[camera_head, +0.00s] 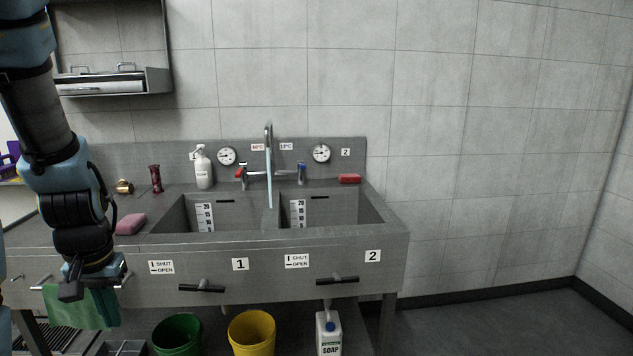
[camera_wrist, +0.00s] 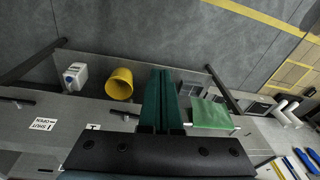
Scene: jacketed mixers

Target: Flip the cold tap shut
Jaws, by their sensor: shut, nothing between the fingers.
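The cold tap is the blue-marked lever (camera_head: 301,173) on the right side of the mixer, below the 12°C label. The red-marked hot lever (camera_head: 241,174) is on the left side. Water (camera_head: 269,180) runs from the tall spout (camera_head: 268,132) towards the divider between the two basins. My gripper (camera_head: 72,290) hangs low at the left, in front of the sink's front panel and far from the taps. In the wrist view its dark green fingers (camera_wrist: 160,98) are together and empty. The taps are not in the wrist view.
The sink front carries two black drain handles (camera_head: 201,287) and a rail with a green towel (camera_head: 85,308). A soap bottle (camera_head: 204,168), pink sponge (camera_head: 131,223) and red block (camera_head: 349,178) sit on the sink. Green and yellow buckets (camera_head: 251,332) stand below. Floor at right is clear.

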